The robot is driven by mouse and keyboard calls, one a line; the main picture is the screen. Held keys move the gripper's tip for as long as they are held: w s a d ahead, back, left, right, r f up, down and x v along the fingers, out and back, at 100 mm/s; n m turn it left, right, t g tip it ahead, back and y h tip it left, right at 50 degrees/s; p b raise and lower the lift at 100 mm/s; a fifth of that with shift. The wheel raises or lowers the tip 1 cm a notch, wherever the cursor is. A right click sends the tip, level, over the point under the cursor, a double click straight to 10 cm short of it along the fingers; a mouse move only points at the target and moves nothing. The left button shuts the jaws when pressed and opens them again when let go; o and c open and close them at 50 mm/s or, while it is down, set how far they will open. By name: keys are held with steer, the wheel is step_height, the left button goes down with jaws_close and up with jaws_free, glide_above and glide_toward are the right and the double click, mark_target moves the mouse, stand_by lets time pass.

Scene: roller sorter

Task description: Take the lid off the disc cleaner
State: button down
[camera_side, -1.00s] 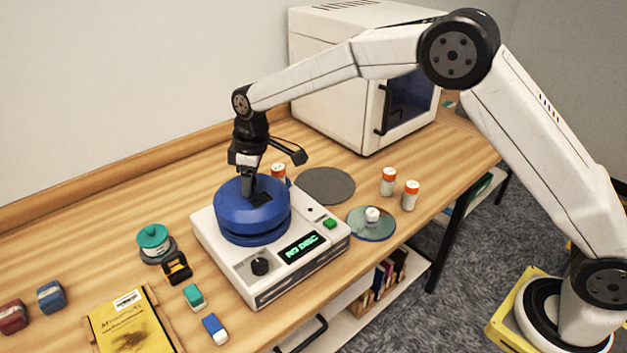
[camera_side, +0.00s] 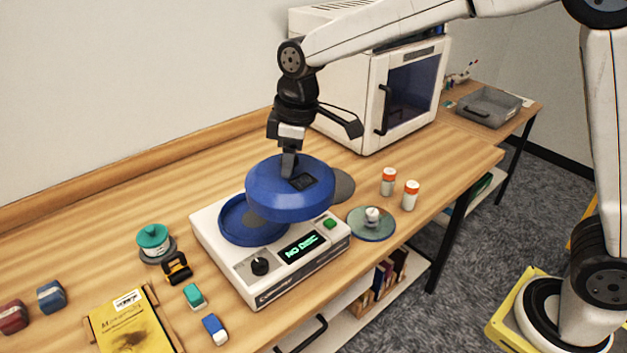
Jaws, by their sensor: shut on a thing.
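The disc cleaner (camera_side: 240,275) is a white box on the wooden table, with a knob, a green button and a display reading "NO DISC". Its round blue bowl (camera_side: 237,225) is partly uncovered and looks empty. The blue lid (camera_side: 290,200) is held above the bowl, off to its right, and hides the bowl's right part. My gripper (camera_side: 289,172) is above the lid and shut on its top grip. The fingertips are hard to make out.
A disc (camera_side: 371,228) with a white knob-like piece lies right of the cleaner, near the front edge. Two orange-capped bottles (camera_side: 389,182) stand behind it. A grey round mat (camera_side: 343,186) is partly hidden by the lid. A white cabinet (camera_side: 350,110) stands at the back.

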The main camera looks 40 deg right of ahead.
mark_target(301, 177)
steer(key=shift+s+d+r, duration=0.15)
steer(key=shift+s+r, duration=0.1)
steer(key=shift+s, duration=0.25)
steer(key=shift+s+d+r, duration=0.15)
steer(key=shift+s+r, duration=0.05)
steer(key=shift+s, duration=0.35)
steer(key=shift+s+d+r, duration=0.15)
steer(key=shift+s+r, duration=0.1)
steer(key=shift+s, duration=0.25)
steer(key=w+d+f+m, duration=0.2)
steer(key=d+f+m, duration=0.1)
steer(key=d, duration=0.4)
steer(key=w+d+f+m, duration=0.1)
steer(key=d+f+m, duration=0.1)
steer(key=d, duration=0.5)
steer(key=w+d+f+m+h, duration=0.1)
steer(key=w+d+f+m, duration=0.1)
steer(key=d, duration=0.5)
steer(key=shift+w+d+f+m+t, duration=0.15)
steer(key=shift+w+f+m+t, duration=0.2)
steer(key=shift+f+m, duration=0.55)
steer(key=shift+w, duration=0.1)
steer(key=w+d+f, duration=0.1)
steer(key=w+f, duration=0.8)
steer(key=w, duration=0.4)
steer(key=shift+d, duration=0.25)
